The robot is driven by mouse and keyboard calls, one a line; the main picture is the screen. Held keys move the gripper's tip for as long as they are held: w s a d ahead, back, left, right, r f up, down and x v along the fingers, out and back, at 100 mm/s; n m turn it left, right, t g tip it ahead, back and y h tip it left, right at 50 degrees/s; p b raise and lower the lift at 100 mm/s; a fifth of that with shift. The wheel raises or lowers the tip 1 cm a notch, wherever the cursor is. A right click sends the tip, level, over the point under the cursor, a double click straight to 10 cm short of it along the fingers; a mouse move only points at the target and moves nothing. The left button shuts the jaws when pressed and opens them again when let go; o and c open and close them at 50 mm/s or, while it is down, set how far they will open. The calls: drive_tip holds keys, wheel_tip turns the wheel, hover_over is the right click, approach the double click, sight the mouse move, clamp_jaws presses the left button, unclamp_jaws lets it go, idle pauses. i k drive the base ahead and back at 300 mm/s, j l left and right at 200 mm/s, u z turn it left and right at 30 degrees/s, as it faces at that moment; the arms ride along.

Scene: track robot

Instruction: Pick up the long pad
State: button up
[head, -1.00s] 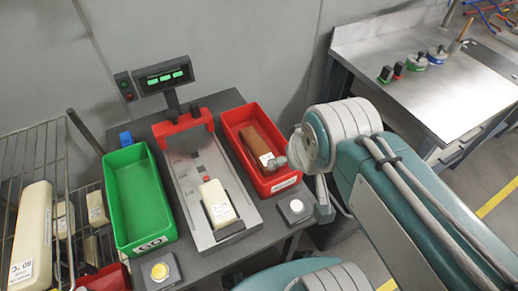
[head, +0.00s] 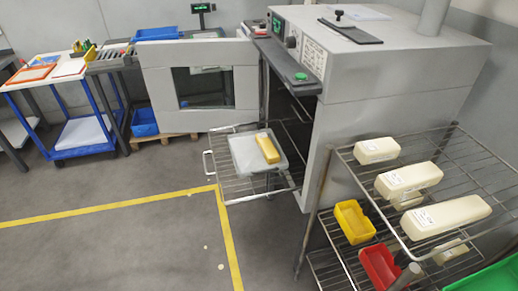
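Several cream pads with white labels lie on the upper shelf of a wire rack at the right. The longest pad (head: 446,217) lies nearest the front of that shelf. A medium pad (head: 408,180) lies behind it, and a short pad (head: 376,150) lies farthest back. More cream pads show partly through the wires below, one of them at the lower right (head: 451,253). A yellow pad (head: 268,149) lies on a pale tray (head: 243,158) on a pulled-out oven rack. My gripper is not in view.
The wire rack (head: 346,158) has upright posts and lower shelves with a yellow bin (head: 355,222) and a red bin (head: 378,267). A grey oven (head: 392,88) stands behind, its door (head: 157,92) open. Floor at left front is clear.

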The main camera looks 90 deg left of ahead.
sight(270, 151)
drive_tip(key=k+u, duration=0.1)
drive_tip(key=u, duration=0.6)
drive_tip(key=k+j+u, duration=0.1)
drive_tip(key=u, duration=0.25)
drive_tip(key=j+u, duration=0.1)
drive_tip(key=u, duration=1.45)
drive_tip(key=i+l+u, duration=0.25)
drive_tip(key=i+j+z, duration=0.1)
drive_tip(key=z, duration=0.4)
drive_tip(key=i+j+z, duration=0.25)
drive_tip(key=j+z, duration=0.25)
drive_tip(key=j, duration=0.2)
drive_tip(key=i+j+z, duration=0.15)
drive_tip(key=j, duration=0.55)
drive_tip(key=i+j+z, duration=0.1)
drive_tip(key=j, duration=0.6)
drive_tip(key=i+j+z, duration=0.15)
drive_tip(key=j, duration=0.55)
drive_tip(key=i+j, duration=0.2)
drive_tip(key=j, duration=0.2)
drive_tip(key=i+j, duration=0.15)
drive_tip(key=j, duration=0.25)
drive_tip(key=i+j, duration=0.2)
drive_tip(key=j, duration=0.2)
drive_tip(key=l, duration=0.25)
drive_tip(key=u, duration=0.05)
